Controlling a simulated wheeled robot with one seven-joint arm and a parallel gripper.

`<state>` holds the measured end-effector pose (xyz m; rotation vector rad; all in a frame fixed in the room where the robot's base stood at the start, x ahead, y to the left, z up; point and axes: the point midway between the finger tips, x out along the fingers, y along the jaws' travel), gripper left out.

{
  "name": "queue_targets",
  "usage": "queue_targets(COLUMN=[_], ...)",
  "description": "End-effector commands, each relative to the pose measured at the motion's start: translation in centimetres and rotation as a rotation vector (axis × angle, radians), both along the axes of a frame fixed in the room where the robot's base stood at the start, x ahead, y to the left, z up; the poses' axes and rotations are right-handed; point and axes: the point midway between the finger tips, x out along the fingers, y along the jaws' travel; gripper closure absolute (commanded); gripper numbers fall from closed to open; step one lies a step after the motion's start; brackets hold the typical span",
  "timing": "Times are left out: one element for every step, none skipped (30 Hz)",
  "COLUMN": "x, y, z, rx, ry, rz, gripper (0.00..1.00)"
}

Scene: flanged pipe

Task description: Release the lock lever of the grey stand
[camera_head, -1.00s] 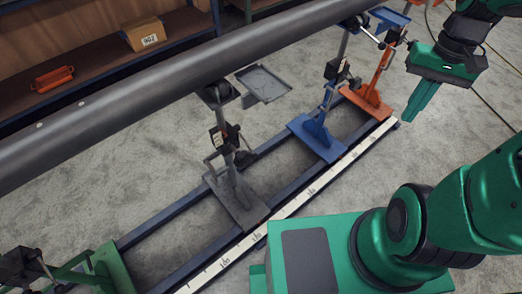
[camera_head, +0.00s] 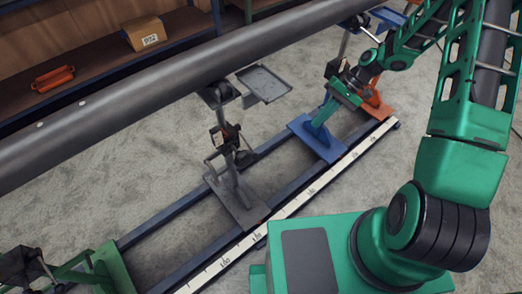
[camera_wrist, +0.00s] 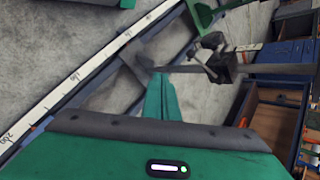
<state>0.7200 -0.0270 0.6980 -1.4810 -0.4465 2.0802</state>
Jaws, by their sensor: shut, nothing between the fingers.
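The grey stand (camera_head: 238,195) stands on the rail frame near the middle of the head view, its post rising under the long pipe. A black clamp block (camera_head: 226,138) and dark lever parts sit on its post; I cannot clearly tell which part is the lock lever. The stand (camera_wrist: 280,69) also shows sideways in the wrist view, with its black block (camera_wrist: 222,66). My gripper (camera_head: 327,107) is by the blue stand, to the right of the grey stand. Its green fingers (camera_wrist: 158,80) are shut and empty, and overlap the view of the grey stand's lower part.
The blue stand (camera_head: 318,140) and the orange stand (camera_head: 378,107) are close to my gripper. The long grey pipe (camera_head: 150,92) runs overhead. A green stand (camera_head: 85,270) is at lower left. A white scale strip (camera_head: 290,207) edges the rail. Grey floor lies between stands.

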Motion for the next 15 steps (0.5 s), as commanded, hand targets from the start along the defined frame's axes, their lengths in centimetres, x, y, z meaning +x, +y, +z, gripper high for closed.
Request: queue_targets(x=[0.3,0.5,0.7,0.9,1.1,1.2,1.4,1.5,1.6,1.7,1.8,1.9,2.0,2.1,2.1], y=[0.9,1.6,2.4,3.0,3.6,4.5,5.1,5.7,6.6,7.2,7.8,8.5,9.1,9.6,10.3], z=[-1.6,-2.4,-3.4,-4.1,-4.8,-5.7,-6.4,-7.1,-7.9,-8.5,-9.1,-9.8,-10.4,-10.8,-11.4], rx=[0.044,0.072,0.108,0.136,0.162,0.200,0.228,0.255,0.293,0.321,0.350,0.386,0.413,0.440,0.471], ry=[0.010,0.013,0.016,0.019,0.021,0.025,0.028,0.032,0.034,0.036,0.038,0.041,0.043,0.043,0.046], rz=[-0.006,-0.008,-0.013,-0.019,-0.024,-0.033,-0.039,-0.048,-0.058,-0.067,-0.076,-0.090,-0.101,-0.111,-0.124], gripper=[1.00,1.00,1.00,1.00,1.00,1.00,1.00,1.00,1.00,1.00,1.00,1.00,1.00,1.00,1.00])
